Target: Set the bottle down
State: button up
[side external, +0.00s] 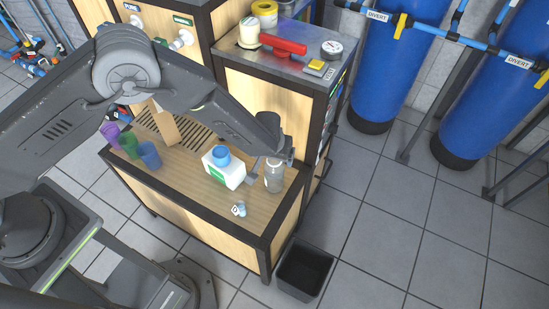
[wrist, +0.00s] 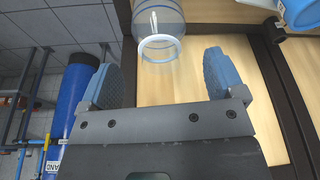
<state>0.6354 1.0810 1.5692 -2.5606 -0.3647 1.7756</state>
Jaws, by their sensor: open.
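A clear bottle (side external: 273,180) with a pale rim stands upright on the wooden worktop (side external: 190,188), near its right end. In the wrist view the bottle (wrist: 160,22) is at the top middle, its white ring-shaped rim facing me. My gripper (wrist: 162,78) is open, with one blue finger pad on either side of a gap in line with the bottle. Nothing shows between the pads, and the rim lies just beyond them. In the side view my gripper (side external: 274,157) is right at the bottle's top; whether it touches cannot be told.
A white container with a blue cap (side external: 222,168) stands left of the bottle. Small pale items (side external: 239,209) lie in front. Purple, green and blue cups (side external: 150,155) stand at the left. The cabinet (side external: 268,90) rises behind. A black bin (side external: 305,270) is on the floor.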

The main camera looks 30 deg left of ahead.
jog(key=v, duration=0.7)
jog(key=shift+r, duration=0.35)
jog(key=w+a+r+t+h, duration=0.1)
jog(key=w+r+t+h, duration=0.15)
jog(key=r, duration=0.85)
jog(key=w+a+r+t+h, duration=0.2)
jog(key=w+r+t, duration=0.1)
jog(key=r, duration=0.8)
jog(key=s+a+r+m+h, duration=0.3)
jog(key=s+r, duration=0.4)
jog(key=r, duration=0.5)
jog(key=s+a+f+g+y, duration=0.1)
jog(key=s+a+f+y, duration=0.1)
jog(key=s+a, duration=0.5)
jog(key=s+a+f+g+y, duration=0.2)
jog(key=s+a+y, duration=0.3)
jog(key=s, duration=1.1)
jog(key=a, duration=0.2)
jog(key=shift+a+f+n, duration=0.35)
jog(key=shift+a+n, duration=0.05)
